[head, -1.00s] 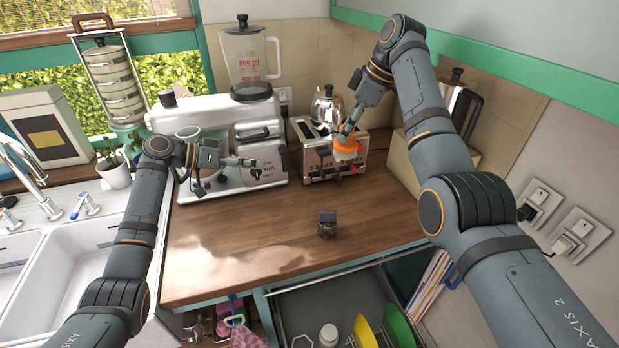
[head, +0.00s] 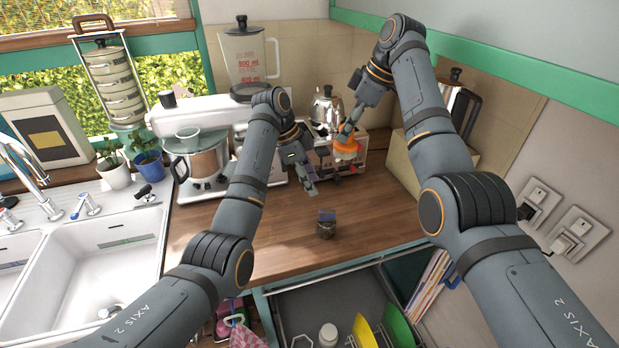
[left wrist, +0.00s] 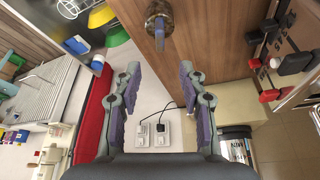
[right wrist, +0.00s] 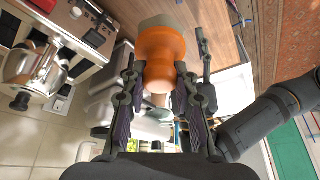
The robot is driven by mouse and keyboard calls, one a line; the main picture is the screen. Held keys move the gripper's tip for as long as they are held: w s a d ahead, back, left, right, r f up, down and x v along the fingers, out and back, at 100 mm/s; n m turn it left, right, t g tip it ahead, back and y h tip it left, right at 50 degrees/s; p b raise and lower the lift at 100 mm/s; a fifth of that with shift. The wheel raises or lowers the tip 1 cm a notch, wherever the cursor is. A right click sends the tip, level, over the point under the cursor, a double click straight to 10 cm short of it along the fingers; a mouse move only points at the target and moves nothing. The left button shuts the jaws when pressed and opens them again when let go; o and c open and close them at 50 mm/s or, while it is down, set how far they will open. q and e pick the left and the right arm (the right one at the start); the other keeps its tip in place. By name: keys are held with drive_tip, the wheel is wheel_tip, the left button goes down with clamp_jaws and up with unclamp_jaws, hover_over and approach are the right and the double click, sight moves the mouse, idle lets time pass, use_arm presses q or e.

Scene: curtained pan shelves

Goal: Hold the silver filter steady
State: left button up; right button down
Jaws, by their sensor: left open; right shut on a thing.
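A small mottled silver-brown piece with a blue handle (head: 326,229), which I take for the silver filter, stands on the wooden counter. The left wrist view shows it (left wrist: 158,12) at the top, beyond my fingertips, with the handle toward me. My left gripper (head: 309,172) is open and empty above the counter, behind the piece in the head view and apart from it. It also shows in the left wrist view (left wrist: 160,70).
The toaster (head: 352,181) and a steel kettle (head: 325,107) stand behind the grippers. A white machine (head: 190,116) with a bowl is at the back left. The sink (head: 115,245) lies left. An open drawer with dishes (head: 400,325) is below the front edge. The counter's front right is clear.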

sight(326, 211)
use_arm(q)
drive_tip(key=x, duration=1.1)
drive_tip(key=shift+f, duration=0.2)
clamp_jaws()
